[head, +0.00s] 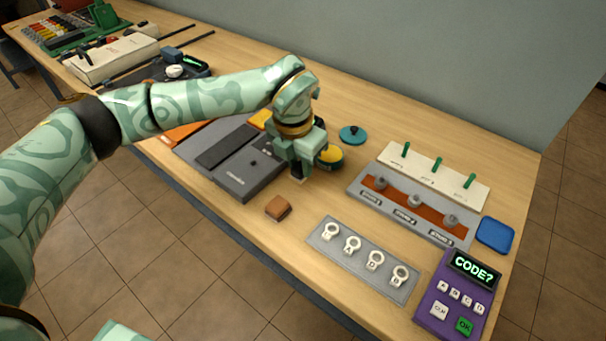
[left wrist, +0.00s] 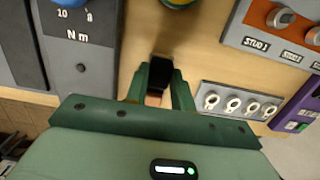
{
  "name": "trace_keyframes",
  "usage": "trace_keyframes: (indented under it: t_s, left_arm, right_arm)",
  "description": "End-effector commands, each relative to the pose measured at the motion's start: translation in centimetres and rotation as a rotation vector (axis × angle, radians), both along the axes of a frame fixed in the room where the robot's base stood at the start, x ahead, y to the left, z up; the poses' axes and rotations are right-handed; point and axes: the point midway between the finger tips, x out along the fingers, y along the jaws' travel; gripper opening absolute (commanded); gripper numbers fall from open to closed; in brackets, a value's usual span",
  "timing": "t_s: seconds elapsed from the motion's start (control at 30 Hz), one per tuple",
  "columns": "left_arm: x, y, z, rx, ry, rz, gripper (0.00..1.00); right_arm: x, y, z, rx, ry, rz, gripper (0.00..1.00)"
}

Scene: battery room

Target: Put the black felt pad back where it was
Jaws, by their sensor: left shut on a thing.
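My left gripper (head: 298,172) is low over the middle of the table, just right of the grey torque unit. In the left wrist view its two green fingers (left wrist: 160,92) are shut on a small black block-like piece (left wrist: 163,70), which looks like the black felt pad. In the head view the gripper mostly hides this piece, and I cannot tell whether it touches the table. A brown block (head: 278,208) lies on the table just in front of the gripper.
The grey torque unit (head: 246,182) stands left of the gripper. A yellow-and-dark round thing (head: 331,157) is close behind it, with a teal knobbed disc (head: 352,134) beyond. To the right are a stud board (head: 360,193), a grey tag plate (head: 335,256), a purple keypad (head: 438,297) and a blue tray (head: 495,235).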

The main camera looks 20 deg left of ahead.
Motion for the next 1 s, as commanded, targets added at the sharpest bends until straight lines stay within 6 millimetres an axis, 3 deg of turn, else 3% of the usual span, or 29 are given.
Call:
trace_keyframes:
  t_s: [0.27,0.63,0.67,0.7,1.0]
  left_arm:
    - [0.5,-0.4,-4.0,0.000,0.005,0.000,0.06]
    - [0.5,-0.4,-4.2,0.000,0.001,-0.001,0.06]
    - [0.5,-0.4,-4.1,0.000,0.000,-0.001,0.33]
    - [0.5,-0.4,-4.1,0.000,0.000,-0.001,0.44]
    - [0.5,-0.4,-4.0,0.000,0.000,-0.001,0.46]
  right_arm:
    - [-0.6,0.0,-1.5,0.001,0.014,0.001,0.60]
    - [-0.6,0.1,-1.4,0.002,0.013,0.001,0.60]
    - [-0.6,0.1,-1.4,0.002,0.013,0.001,0.60]
    - [-0.6,0.2,-1.4,0.002,0.013,0.001,0.60]
    - [-0.6,0.3,-1.4,0.004,0.013,0.000,0.60]
